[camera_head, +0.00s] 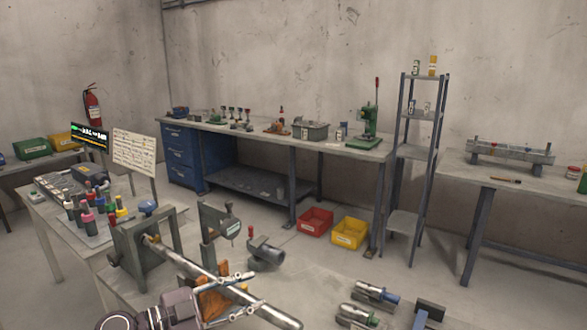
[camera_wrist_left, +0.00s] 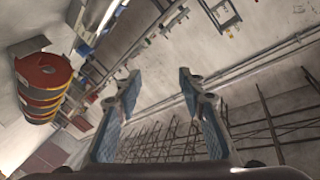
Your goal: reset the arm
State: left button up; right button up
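My left gripper (camera_head: 251,291) is at the bottom of the head view, beside a long steel shaft (camera_head: 205,277) with an orange part (camera_head: 211,303) close by. Its two fingers are apart. In the left wrist view my left gripper (camera_wrist_left: 160,80) shows open, with nothing between the fingers. The shaft runs from a grey-green bracket (camera_head: 128,246) toward the lower right. In this view the gripper overlaps the shaft; I cannot tell whether they touch. My right gripper is in neither view.
A table with coloured bottles (camera_head: 88,215) stands at left. A long workbench (camera_head: 240,132) lines the back wall, with red (camera_head: 315,222) and yellow (camera_head: 348,233) bins on the floor below. A shelf rack (camera_head: 407,150) stands right of it. Metal cylinders (camera_head: 372,292) lie at the lower right.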

pick_arm(q)
jog(key=a+r+n+t+y, duration=0.3)
jog(key=a+n+t+y, duration=0.3)
jog(key=n+t+y, duration=0.35)
jog(key=s+a+f+n+g+y, duration=0.2)
jog(key=s+a+f+n+y, duration=0.15)
jog(key=f, duration=0.25)
jog(key=s+a+f+n+g+y, duration=0.3)
jog(key=s+a+f+n, duration=0.2)
jog(key=f, duration=0.2)
jog(key=s+d+f+g+h, duration=0.15)
jog(key=s+f+g, duration=0.25)
jog(key=s, duration=0.5)
jog(key=s+d+f+m+g, duration=0.1)
jog(key=s+d+f+g, duration=0.15)
jog(key=s+f, duration=0.45)
jog(key=s+d+f+g+h, duration=0.15)
jog(key=s+g, duration=0.25)
jog(key=s, duration=0.7)
notch_tip(320, 180, down, 26)
jog(key=a+g, duration=0.1)
jog(key=s+a+f+g+y, duration=0.1)
jog(key=s+a+f, duration=0.2)
jog(key=s+f, duration=1.4)
jog(key=shift+s+m+g, duration=0.3)
jog(key=shift+s, duration=0.4)
